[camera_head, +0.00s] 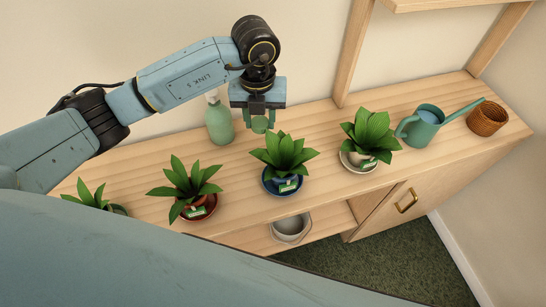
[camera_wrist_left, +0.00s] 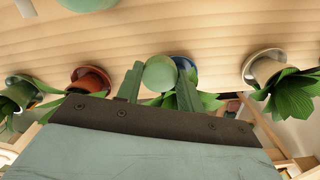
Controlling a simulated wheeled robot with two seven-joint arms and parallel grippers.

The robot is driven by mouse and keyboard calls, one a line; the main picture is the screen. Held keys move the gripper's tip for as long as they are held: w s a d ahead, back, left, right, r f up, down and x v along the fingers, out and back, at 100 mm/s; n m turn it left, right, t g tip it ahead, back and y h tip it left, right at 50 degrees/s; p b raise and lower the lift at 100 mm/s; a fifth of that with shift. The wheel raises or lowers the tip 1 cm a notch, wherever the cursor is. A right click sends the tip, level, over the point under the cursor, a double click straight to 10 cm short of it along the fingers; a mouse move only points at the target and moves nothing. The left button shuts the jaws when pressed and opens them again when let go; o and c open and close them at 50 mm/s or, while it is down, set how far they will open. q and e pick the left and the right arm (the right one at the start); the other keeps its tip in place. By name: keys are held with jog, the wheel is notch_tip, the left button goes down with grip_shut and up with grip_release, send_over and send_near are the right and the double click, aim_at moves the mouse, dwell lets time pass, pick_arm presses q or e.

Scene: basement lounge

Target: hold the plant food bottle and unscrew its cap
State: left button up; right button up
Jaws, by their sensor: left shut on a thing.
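A pale green bottle (camera_head: 218,122) stands upright on the wooden shelf top near the wall; its upper part is partly hidden by my left arm. My left gripper (camera_head: 259,118) points down, to the right of the bottle and apart from it. It is shut on a small round green piece (camera_head: 260,125) that looks like a cap. In the left wrist view this green cap (camera_wrist_left: 160,73) sits between the two fingers (camera_wrist_left: 160,85). A green shape at the top edge of the left wrist view may be the bottle (camera_wrist_left: 88,3). My right gripper is not in view.
Several potted plants stand along the shelf: one in a terracotta pot (camera_head: 195,208), one in a blue pot (camera_head: 281,184) in front of my gripper, one on a pale saucer (camera_head: 357,163). A teal watering can (camera_head: 421,128) and a wicker basket (camera_head: 487,118) stand at the right.

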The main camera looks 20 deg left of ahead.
aim_at(260, 123)
pick_arm(q)
jog(key=f+n, duration=0.1)
jog(key=n, duration=0.2)
jog(key=shift+s+d+f+n, duration=0.1)
jog(key=shift+f+n, duration=0.2)
jog(key=shift+f, duration=0.05)
jog(key=n, duration=0.1)
jog(key=f+n, duration=0.1)
jog(key=n+b, duration=0.1)
jog(key=n, duration=0.1)
jog(key=shift+s+f, duration=0.1)
jog(key=shift+f, duration=0.15)
jog(key=shift+n, duration=0.3)
notch_tip(260, 123, down, 6)
jog(key=shift+f+b, duration=0.25)
jog(key=shift+b, duration=0.05)
jog(key=shift+f, duration=1.75)
jog(key=shift+f+b, duration=0.2)
jog(key=shift+b, duration=0.1)
jog(key=o, duration=1.1)
jog(key=shift+c, duration=0.2)
